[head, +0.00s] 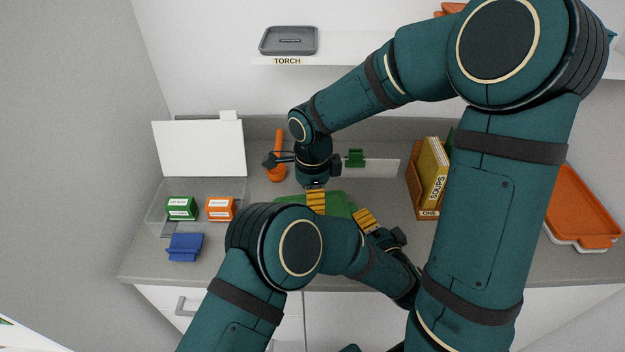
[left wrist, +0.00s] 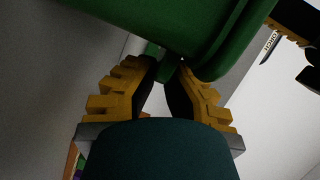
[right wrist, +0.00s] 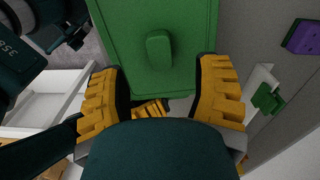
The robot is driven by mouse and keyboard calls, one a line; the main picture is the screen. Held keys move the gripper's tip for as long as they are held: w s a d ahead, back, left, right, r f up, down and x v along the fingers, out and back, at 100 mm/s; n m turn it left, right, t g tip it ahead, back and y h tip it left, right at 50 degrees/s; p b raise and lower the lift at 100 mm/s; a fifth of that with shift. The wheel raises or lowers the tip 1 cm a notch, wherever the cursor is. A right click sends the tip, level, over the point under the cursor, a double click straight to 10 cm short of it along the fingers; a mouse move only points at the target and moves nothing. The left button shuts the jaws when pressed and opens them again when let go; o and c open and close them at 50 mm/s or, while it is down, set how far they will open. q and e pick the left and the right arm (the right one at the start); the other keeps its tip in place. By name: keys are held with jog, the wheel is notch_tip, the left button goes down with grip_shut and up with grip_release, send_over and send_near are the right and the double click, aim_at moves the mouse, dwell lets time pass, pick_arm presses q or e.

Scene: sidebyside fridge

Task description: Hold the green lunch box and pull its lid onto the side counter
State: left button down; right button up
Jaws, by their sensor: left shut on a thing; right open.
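The green lunch box (head: 341,199) sits on the counter, partly hidden by my arms in the head view. Its lid (right wrist: 135,70) has a raised green knob (right wrist: 158,50), seen in the right wrist view. My left gripper (head: 365,221) is shut on a small green part at the box's near right side. In the left wrist view the box (left wrist: 215,30) fills the top, above the fingertips (left wrist: 164,70). My right gripper (head: 316,203) is open over the lid. In the right wrist view its fingers (right wrist: 160,80) stand apart, with the knob ahead between them.
At right are a book holder (head: 429,213) and an orange-topped tray (head: 580,208).

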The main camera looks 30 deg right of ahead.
jog(key=shift+f, duration=2.6)
jog(key=shift+o, duration=0.2)
grip_shut()
